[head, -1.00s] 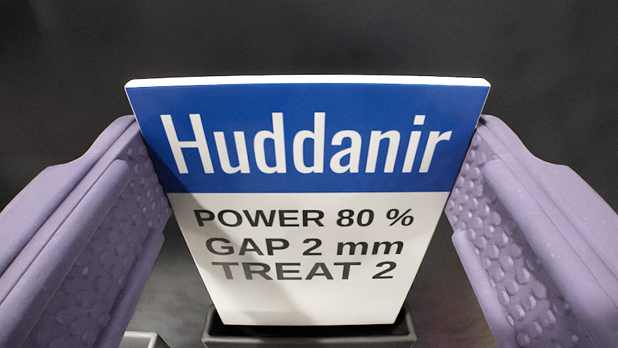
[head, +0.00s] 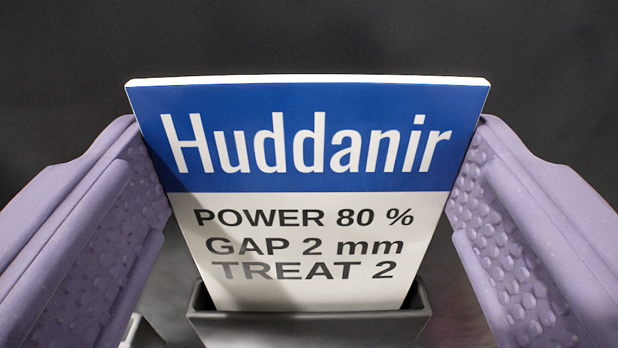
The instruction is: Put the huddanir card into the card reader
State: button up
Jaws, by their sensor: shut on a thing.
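The Huddanir card (head: 305,290) is white with a blue band and reads power 80 %, gap 2 mm, treat 2. My gripper (head: 312,165) has its two purple, dimpled fingers shut on the card's left and right edges. The card's lower end is inside a dark grey slotted holder (head: 310,328) at the bottom of the view, and the front wall hides its bottom edge. No marking shows that tells whether this holder is the card reader.
Part of another grey thing (head: 142,334) shows at the bottom left, beside the holder and partly behind the left finger. The dark background above and behind the card shows no obstacle.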

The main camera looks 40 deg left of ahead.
jog(key=shift+f+b, duration=0.55)
jog(key=shift+f, duration=0.15)
jog(key=o, duration=0.8)
jog(key=shift+o, duration=0.2)
jog(key=v, duration=0.7)
jog(key=shift+s+d, duration=0.25)
jog(key=shift+s, duration=0.05)
